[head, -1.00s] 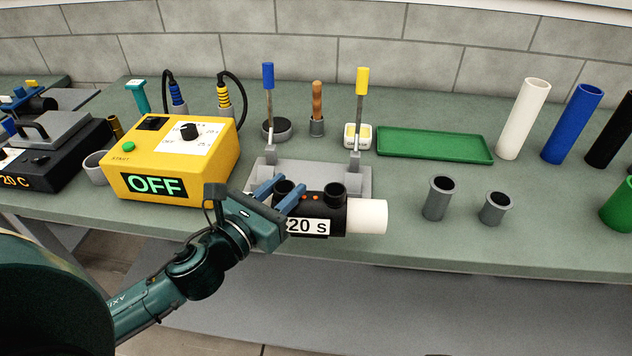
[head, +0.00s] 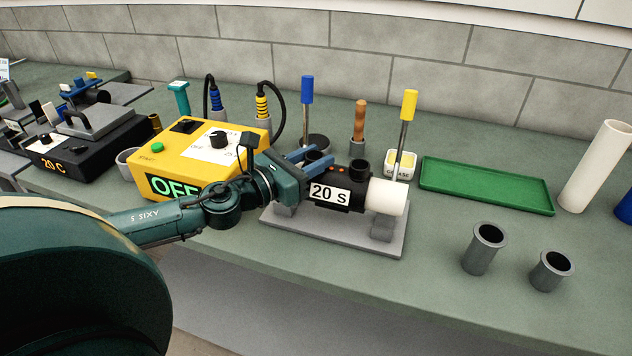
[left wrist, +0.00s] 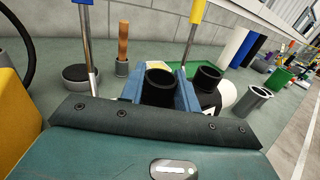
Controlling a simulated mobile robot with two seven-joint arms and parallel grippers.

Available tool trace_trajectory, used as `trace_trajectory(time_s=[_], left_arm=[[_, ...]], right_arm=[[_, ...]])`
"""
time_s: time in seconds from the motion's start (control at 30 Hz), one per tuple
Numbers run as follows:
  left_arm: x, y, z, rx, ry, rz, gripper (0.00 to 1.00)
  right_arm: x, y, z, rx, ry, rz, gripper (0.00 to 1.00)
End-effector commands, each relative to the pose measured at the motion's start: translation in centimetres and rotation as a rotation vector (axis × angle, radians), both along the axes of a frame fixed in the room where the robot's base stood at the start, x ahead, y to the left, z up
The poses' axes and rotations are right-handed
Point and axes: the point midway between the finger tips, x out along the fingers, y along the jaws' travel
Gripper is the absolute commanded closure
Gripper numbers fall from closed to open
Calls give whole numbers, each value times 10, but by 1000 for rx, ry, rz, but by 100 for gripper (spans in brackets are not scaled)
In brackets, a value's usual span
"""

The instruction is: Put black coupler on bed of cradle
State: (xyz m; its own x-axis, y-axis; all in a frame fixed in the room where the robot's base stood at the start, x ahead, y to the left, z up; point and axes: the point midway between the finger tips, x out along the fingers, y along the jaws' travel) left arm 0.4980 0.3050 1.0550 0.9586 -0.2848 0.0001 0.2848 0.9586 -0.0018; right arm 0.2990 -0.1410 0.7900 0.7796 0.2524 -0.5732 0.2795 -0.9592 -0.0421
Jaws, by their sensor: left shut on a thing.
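The black coupler (head: 335,199) has a "20 S" label, two black sockets on top and a white pipe (head: 387,197) in its right end. My left gripper (head: 322,157) is shut on its left socket, which shows between the fingers in the left wrist view (left wrist: 160,88). The cradle (head: 330,229) is a grey plate with support blocks. The coupler lies level along the cradle, over it; I cannot tell whether it touches the bed. The coupler and gripper hide the cradle's middle and back. My right gripper is not in view.
Levers with a blue handle (head: 307,90) and a yellow handle (head: 409,104) stand upright behind the coupler. A yellow control box (head: 190,160) is close on the left. A green tray (head: 485,186) and grey cups (head: 484,249) are to the right.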

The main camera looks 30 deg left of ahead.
Motion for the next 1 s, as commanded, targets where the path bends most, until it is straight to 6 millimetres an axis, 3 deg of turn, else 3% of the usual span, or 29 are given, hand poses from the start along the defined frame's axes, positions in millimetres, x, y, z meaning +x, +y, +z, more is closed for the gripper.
trace_trajectory(time_s=[0.3,0.67,0.7,0.93,1.0], left_arm=[[0,0,-39,-3,-3,3,100],[0,0,-42,0,-4,1,100],[0,0,-43,1,1,0,65],[0,0,-43,1,1,0,46],[0,0,-43,1,1,0,46]], right_arm=[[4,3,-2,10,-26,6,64],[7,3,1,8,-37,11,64],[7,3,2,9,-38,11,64],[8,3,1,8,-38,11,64],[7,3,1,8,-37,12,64]])
